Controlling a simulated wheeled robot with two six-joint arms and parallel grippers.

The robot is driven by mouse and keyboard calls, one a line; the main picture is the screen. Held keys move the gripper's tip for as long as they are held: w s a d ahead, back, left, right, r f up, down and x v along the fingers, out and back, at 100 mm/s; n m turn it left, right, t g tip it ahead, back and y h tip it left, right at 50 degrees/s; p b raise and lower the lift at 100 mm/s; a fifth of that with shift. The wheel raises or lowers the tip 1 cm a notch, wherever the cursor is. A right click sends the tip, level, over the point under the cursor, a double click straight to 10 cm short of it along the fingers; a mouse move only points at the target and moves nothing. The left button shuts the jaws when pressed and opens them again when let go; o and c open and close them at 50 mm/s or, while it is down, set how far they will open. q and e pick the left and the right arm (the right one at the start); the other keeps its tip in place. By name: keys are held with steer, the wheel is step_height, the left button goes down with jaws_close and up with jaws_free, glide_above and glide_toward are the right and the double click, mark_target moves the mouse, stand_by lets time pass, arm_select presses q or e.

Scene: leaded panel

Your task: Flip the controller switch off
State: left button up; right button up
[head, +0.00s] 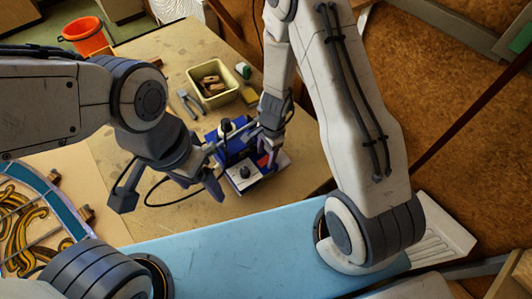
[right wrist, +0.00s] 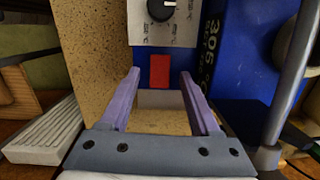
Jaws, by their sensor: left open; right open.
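The controller is a blue box with a pale face plate (head: 241,185) and a black knob (head: 245,172), standing on the workbench in the head view. Its red switch (head: 263,160) is beside the knob plate. In the right wrist view the red switch (right wrist: 159,71) shows below the knob (right wrist: 162,9), between my right fingertips in the picture. My right gripper (right wrist: 160,76) is open and empty, facing the controller; whether it touches the switch I cannot tell. My left gripper (head: 170,193) is open and empty, left of the controller.
A yellowish tray (head: 228,98) holding brown pieces and pliers (head: 190,103) lie farther back on the workbench (head: 160,50). A leaded glass panel (head: 35,215) lies at the left. An orange bucket (head: 85,37) stands beyond. A dark cable (head: 155,190) loops left of the controller.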

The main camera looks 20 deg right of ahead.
step_height(320, 180, up, 10)
steer(key=d+p, duration=0.1)
steer(key=p, duration=0.3)
steer(key=shift+w+d+r, duration=0.15)
steer(key=shift+d+r, duration=0.05)
steer(key=shift+a, duration=0.1)
